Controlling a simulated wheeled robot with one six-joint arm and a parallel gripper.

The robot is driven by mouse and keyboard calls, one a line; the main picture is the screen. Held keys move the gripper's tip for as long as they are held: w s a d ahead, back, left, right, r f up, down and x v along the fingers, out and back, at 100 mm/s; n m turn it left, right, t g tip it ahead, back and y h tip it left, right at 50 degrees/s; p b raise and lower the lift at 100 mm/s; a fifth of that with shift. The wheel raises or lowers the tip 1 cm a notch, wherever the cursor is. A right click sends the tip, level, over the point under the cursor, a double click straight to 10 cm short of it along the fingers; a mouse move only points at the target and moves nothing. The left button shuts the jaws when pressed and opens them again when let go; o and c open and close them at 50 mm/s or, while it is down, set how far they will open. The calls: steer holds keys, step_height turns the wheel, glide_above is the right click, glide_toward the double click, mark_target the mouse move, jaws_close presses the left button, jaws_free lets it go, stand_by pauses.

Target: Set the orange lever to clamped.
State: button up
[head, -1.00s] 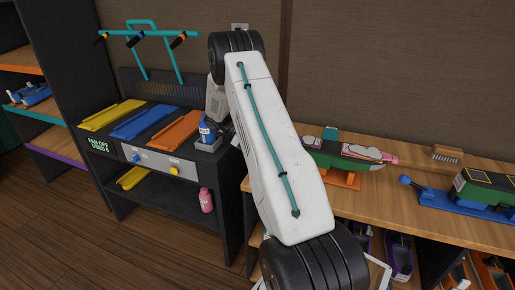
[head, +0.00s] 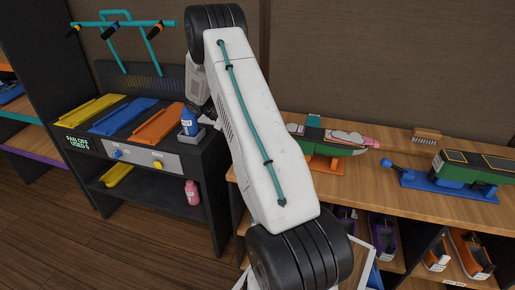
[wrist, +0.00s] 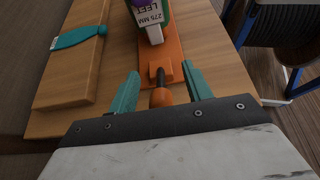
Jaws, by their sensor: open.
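The orange lever (wrist: 162,98) shows in the wrist view as a dark rod with an orange ball knob, on an orange base (wrist: 161,60). My gripper (wrist: 160,72) is open, its teal fingers on either side of the rod and knob; I cannot tell whether they touch. The base carries a green piece with a white label (wrist: 149,12) reading "275 MM" and "LEFT". There the lever and my gripper are hidden behind my arm.
A wooden block with a teal-handled tool (wrist: 79,37) lies left of the base in the wrist view. In the head view, a brush (head: 427,136) and a blue-based green piece (head: 455,183) are on the bench to the right. A dark cart with coloured trays (head: 123,117) stands left.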

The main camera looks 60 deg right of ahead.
steer(key=s+a+r, duration=0.1)
steer(key=s+a, duration=0.7)
steer(key=s, duration=0.4)
steer(key=shift+s+a, duration=0.25)
steer(key=shift+r, duration=0.1)
steer(key=shift+s+d, duration=0.1)
steer(key=shift+s, duration=0.05)
steer(key=c, duration=0.7)
steer(key=shift+m+y, duration=0.6)
steer(key=shift+m, duration=0.2)
steer(key=s+d+r, duration=0.2)
steer(key=shift+s+r, duration=0.35)
steer(key=shift+r, duration=0.05)
jaws_close()
steer(key=s+a+r+m+t+y, duration=0.2)
steer(key=s+m+t+y, duration=0.15)
steer(key=m+t, duration=0.2)
steer(key=w+d+r+m+t+h, duration=0.2)
steer(key=w+d+r+m+t, duration=0.1)
steer(key=w+m+t, duration=0.25)
steer(key=w+d+r+m+t+h, duration=0.1)
steer(key=w+d+r+m+t, duration=0.2)
steer(key=w+m+t, duration=0.3)
steer(key=shift+t, duration=0.5)
steer(key=x, duration=1.3)
steer(key=shift+s+f, duration=0.2)
steer(key=shift+f, duration=0.05)
